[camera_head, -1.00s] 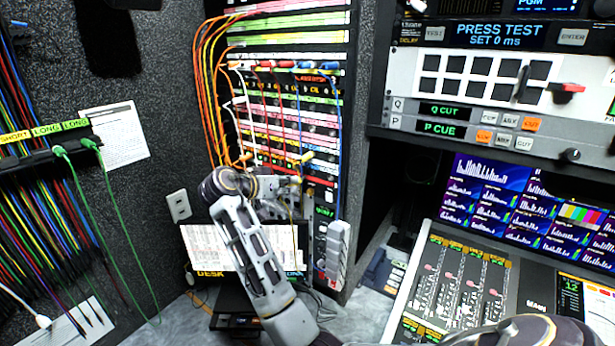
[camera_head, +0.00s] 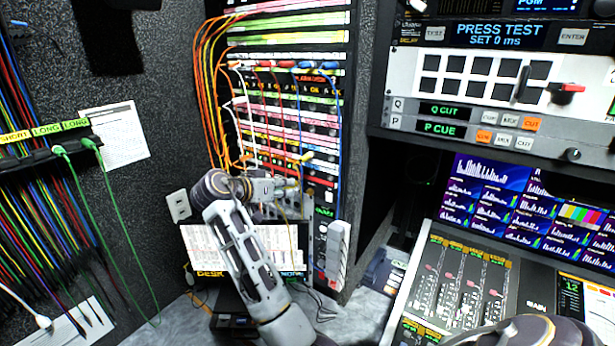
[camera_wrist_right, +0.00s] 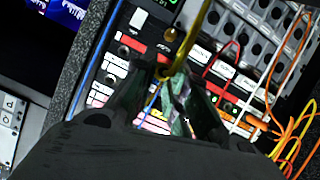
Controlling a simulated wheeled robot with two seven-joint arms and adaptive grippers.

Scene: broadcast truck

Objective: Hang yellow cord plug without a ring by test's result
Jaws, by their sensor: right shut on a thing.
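My right gripper (camera_head: 290,188) is at the lower part of the patch rack and shut on the plug end of a yellow cord. In the right wrist view the yellow cord (camera_wrist_right: 190,40) runs down to the fingertips (camera_wrist_right: 168,78), close in front of the panel. The plug is mostly hidden by the fingers, and I cannot tell whether it touches a jack. Another yellow plug (camera_head: 306,157) sits in the rack just above my gripper. The test unit's display (camera_head: 505,37) reads "PRESS TEST SET 0 ms". My left gripper is not in view.
A cord hanger (camera_head: 45,155) at the left has labels "SHORT", "LONG" and "LONG" and holds several coloured cords. Orange, white, red and blue cords loop across the patch rack (camera_head: 285,110). A mixing console (camera_head: 450,285) is at the right.

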